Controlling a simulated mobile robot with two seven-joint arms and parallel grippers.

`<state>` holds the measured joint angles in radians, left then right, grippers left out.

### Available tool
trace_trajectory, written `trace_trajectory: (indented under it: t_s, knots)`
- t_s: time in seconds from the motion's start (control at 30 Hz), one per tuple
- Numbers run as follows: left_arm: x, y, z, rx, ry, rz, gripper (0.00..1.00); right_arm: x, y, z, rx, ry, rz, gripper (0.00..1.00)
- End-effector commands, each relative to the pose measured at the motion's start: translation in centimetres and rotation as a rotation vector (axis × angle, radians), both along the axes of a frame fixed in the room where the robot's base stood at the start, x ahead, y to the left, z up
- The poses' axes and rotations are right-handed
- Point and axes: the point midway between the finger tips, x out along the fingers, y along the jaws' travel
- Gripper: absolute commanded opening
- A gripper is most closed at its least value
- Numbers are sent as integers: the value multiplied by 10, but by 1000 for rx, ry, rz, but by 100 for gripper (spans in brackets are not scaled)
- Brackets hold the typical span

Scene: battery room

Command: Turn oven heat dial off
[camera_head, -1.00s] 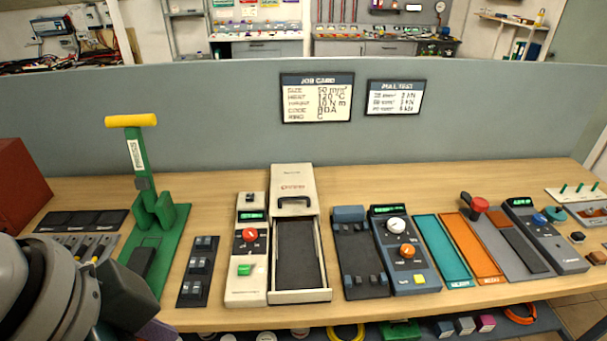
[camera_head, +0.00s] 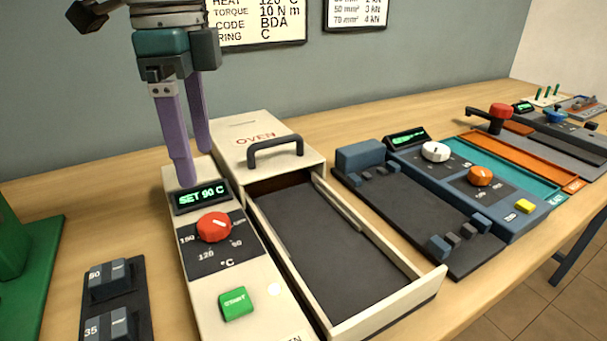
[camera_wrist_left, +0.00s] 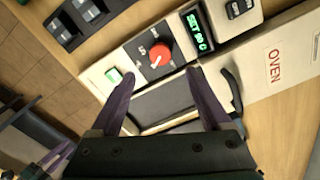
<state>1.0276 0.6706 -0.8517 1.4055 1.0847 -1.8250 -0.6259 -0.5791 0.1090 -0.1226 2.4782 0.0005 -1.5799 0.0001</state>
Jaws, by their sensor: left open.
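The red oven heat dial (camera_head: 214,227) sits on the cream oven control panel, below a green display (camera_head: 202,197) reading SET 90 C. It also shows in the left wrist view (camera_wrist_left: 160,53).
The oven (camera_head: 262,140) has a dark handle and its drawer (camera_head: 385,320) is pulled out beside the panel. A green start button (camera_head: 236,303) is below the dial. A black block holder (camera_head: 132,290) lies left. Blue equipment (camera_head: 420,215) stands right.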

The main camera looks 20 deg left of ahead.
Motion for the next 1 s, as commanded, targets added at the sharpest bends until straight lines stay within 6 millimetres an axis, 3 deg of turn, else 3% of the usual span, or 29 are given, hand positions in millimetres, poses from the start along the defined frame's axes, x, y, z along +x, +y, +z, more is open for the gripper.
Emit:
trace_trajectory:
  t_s: [0.17, 0.4, 0.6, 1.0]
  knots:
    - [0, 2, -15, 0, 4, 1, 81, 1, -2, -3, -6, -3, 0, 50]
    - [0, 2, -61, 1, 4, 2, 81, 1, -6, -9, -19, -4, 7, 50]
    - [0, 2, -90, 0, 1, 1, 81, 0, -5, -14, -18, -3, 7, 50]
    - [0, 2, -99, 1, 0, 0, 81, 0, -3, -15, -11, -2, 4, 50]
